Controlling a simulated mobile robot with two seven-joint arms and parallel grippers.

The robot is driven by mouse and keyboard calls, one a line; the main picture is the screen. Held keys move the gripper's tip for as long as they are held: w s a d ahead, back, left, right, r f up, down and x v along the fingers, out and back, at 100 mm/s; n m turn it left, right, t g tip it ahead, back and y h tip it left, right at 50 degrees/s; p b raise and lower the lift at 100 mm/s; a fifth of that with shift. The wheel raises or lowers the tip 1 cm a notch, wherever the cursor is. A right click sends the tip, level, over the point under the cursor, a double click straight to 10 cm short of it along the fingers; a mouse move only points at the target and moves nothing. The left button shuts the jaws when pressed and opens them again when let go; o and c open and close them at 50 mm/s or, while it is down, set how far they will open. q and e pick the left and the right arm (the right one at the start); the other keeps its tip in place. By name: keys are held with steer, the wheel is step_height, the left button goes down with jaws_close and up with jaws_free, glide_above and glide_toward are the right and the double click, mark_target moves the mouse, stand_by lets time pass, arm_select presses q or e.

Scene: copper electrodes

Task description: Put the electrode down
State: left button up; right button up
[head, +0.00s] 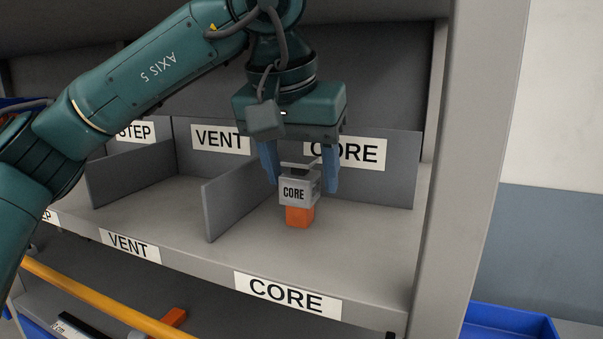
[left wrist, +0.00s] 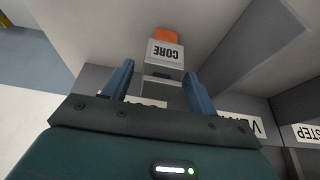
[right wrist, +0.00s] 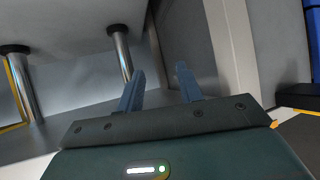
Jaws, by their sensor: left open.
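The electrode (head: 300,216) has an orange lower block and a grey holder marked CORE (head: 294,192). It stands upright on the shelf in the compartment labelled CORE. It also shows in the left wrist view (left wrist: 166,35). My left gripper (head: 303,188) is open, pointing down, with one blue finger on each side of the holder; gaps show beside it in the left wrist view. My right gripper (right wrist: 160,78) has its fingers apart with nothing between them, and is away from the electrode.
Grey dividers (head: 232,200) separate the CORE compartment from VENT (head: 150,215) and STEP. A shelf post (head: 465,170) stands to the right. A yellow bar (head: 90,300) runs below the shelf's front edge. A blue bin (head: 508,322) is at lower right.

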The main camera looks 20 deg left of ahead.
arm_select(q)
steer(key=s+b, duration=0.2)
steer(key=s, duration=1)
steer(key=shift+a+r, duration=0.2)
steer(key=shift+s, duration=0.1)
